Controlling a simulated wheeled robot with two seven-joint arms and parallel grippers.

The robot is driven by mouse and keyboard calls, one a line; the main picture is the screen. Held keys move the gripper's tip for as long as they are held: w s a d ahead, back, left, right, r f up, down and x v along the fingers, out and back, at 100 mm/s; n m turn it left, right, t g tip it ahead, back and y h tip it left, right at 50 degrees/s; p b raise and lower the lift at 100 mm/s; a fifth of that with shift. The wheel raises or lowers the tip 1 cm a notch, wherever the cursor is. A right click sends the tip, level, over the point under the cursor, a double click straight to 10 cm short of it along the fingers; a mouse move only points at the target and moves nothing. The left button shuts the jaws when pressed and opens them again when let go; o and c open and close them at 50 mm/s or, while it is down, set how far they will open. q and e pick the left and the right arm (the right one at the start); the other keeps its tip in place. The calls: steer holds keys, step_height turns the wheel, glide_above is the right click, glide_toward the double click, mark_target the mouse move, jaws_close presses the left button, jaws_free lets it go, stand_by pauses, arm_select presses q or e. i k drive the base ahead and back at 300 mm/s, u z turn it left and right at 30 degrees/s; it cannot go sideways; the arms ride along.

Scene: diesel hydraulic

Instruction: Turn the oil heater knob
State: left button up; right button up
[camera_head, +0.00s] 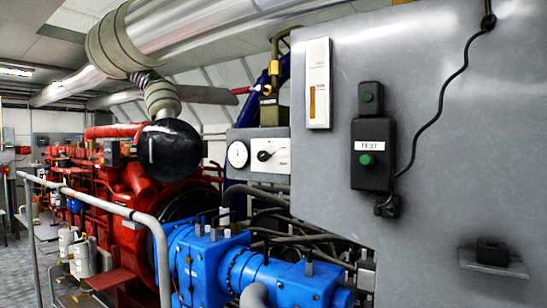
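A small grey box (256,133) at the middle of the view carries a round white dial gauge (238,154) and, to its right, a white plate with a dark knob (264,155). The knob has a pointer that lies roughly level. The lettering on the plate is too small to read, so I cannot tell whether this is the oil heater knob. Another black knob or switch (491,252) sits on a grey plate at the lower right of the large panel. Neither of my grippers shows in the head view.
The large grey panel (450,130) fills the right side, with black boxes bearing green buttons (366,159) and a hanging black cable (457,75). Blue machinery (290,280), a grey handrail (110,207) and a red engine (130,185) stand below and left. A black rounded body (169,150) hangs beneath pipes.

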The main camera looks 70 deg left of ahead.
mark_target(262, 156)
steer(key=u, duration=0.75)
steer(key=i, duration=0.9)
steer(key=u, duration=1)
